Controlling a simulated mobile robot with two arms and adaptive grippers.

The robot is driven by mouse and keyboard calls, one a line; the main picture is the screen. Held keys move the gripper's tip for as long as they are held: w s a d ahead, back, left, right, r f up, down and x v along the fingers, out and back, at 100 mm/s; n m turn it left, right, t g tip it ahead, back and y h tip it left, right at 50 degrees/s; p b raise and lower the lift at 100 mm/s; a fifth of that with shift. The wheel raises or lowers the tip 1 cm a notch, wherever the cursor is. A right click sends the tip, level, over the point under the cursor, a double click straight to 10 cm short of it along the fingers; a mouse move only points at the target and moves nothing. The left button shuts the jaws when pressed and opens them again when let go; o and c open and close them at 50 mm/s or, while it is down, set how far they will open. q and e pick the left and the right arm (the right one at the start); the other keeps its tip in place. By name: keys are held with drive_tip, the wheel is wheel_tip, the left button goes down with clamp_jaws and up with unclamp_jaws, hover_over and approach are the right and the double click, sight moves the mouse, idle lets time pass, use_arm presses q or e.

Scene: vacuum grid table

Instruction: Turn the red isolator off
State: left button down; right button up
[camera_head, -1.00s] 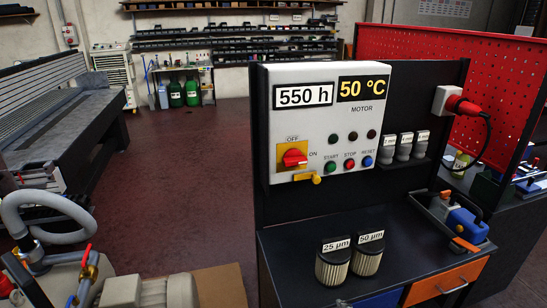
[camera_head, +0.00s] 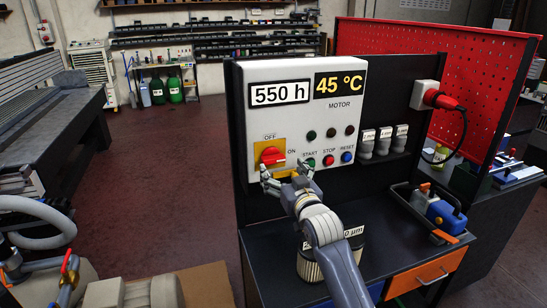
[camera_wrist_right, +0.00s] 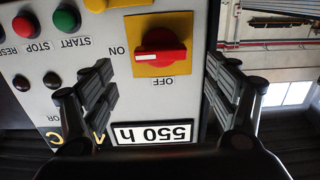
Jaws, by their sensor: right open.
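The red isolator (camera_head: 272,156) is a rotary knob on a yellow plate on the white control panel (camera_head: 345,115), with OFF above it and ON to its right. In the right wrist view the picture is upside down; the red isolator (camera_wrist_right: 160,48) shows its handle lying level, along the ON direction. My right gripper (camera_head: 284,176) is open just below and in front of the knob, partly covering the plate's lower edge. In the wrist view its fingers (camera_wrist_right: 161,90) are spread wide, with nothing between them touching the knob. My left gripper is not in view.
Green, red and blue buttons (camera_head: 329,160) sit right of the isolator. A red plug (camera_head: 440,99) is in the socket.

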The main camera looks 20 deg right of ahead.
sight(275, 160)
drive_tip(key=shift+w+a+p, duration=0.2)
drive_tip(key=shift+w+p, duration=0.6)
drive_tip(key=shift+w, duration=3.2)
drive_tip(key=c, duration=1.1)
